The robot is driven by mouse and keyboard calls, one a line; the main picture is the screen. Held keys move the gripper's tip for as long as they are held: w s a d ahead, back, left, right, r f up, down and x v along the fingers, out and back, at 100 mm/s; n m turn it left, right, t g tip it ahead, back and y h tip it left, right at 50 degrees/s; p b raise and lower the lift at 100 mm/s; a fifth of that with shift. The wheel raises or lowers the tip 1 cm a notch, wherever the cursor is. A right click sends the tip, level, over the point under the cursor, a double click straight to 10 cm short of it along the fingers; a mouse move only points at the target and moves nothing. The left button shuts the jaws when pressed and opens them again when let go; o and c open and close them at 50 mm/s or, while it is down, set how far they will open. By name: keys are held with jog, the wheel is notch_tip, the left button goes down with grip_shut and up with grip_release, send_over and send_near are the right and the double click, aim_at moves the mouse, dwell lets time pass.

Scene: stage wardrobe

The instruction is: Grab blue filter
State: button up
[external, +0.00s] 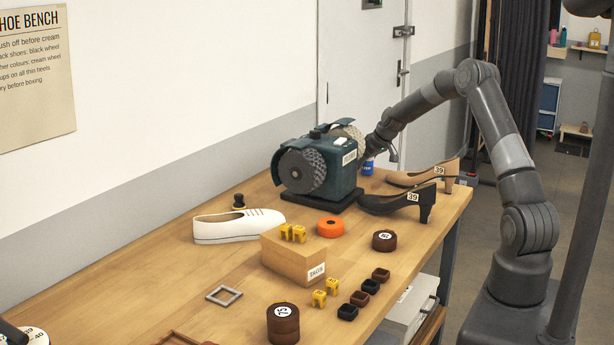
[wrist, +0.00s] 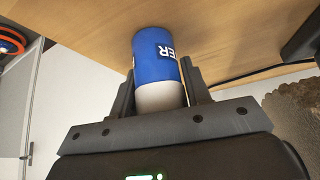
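The blue filter (wrist: 156,58) is a blue and white cylinder with white lettering, partly readable. In the external view the blue filter (external: 367,167) stands at the far end of the bench, behind the grinder and partly hidden. The filter appears to touch or nearly touch the bench top.
The green grinder (external: 338,165) with two wheels stands close beside the filter.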

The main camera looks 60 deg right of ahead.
jog(key=c, duration=0.6)
jog(key=shift+o, duration=0.2)
jog(key=shift+r, duration=0.1)
